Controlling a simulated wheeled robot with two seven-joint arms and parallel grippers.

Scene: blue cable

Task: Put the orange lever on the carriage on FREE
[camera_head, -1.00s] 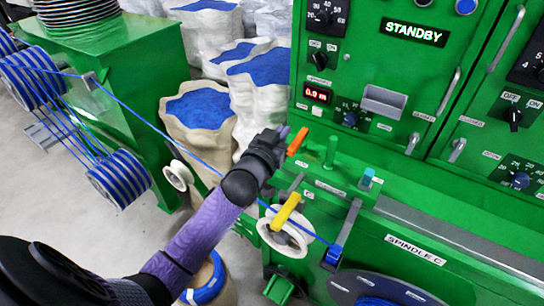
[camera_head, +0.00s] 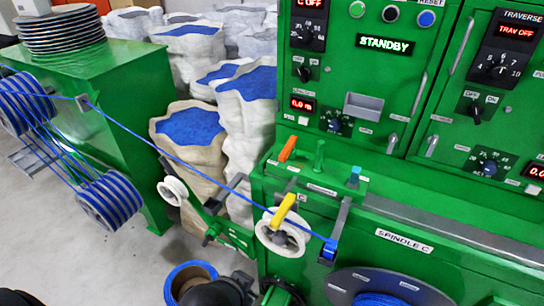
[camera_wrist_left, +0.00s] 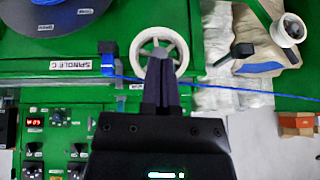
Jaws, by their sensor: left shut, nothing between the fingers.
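The orange lever (camera_head: 287,148) stands tilted, top leaning right, at the left end of the green carriage block (camera_head: 322,187). My left gripper (camera_wrist_left: 160,88) is shut and empty in the left wrist view, in front of the white pulley wheel (camera_wrist_left: 160,45) and the blue cable (camera_wrist_left: 235,88). The orange lever cannot be made out there. In the head view only a dark part of my arm shows at the bottom; my right gripper is out of view.
The blue cable (camera_head: 175,157) runs from the left spools (camera_head: 110,200) past the yellow lever (camera_head: 284,210) and pulley (camera_head: 283,236) to a blue clamp (camera_head: 330,249). The panel display (camera_head: 385,45) reads STANDBY. Sacks (camera_head: 190,130) stand behind; a bin (camera_head: 188,280) sits low.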

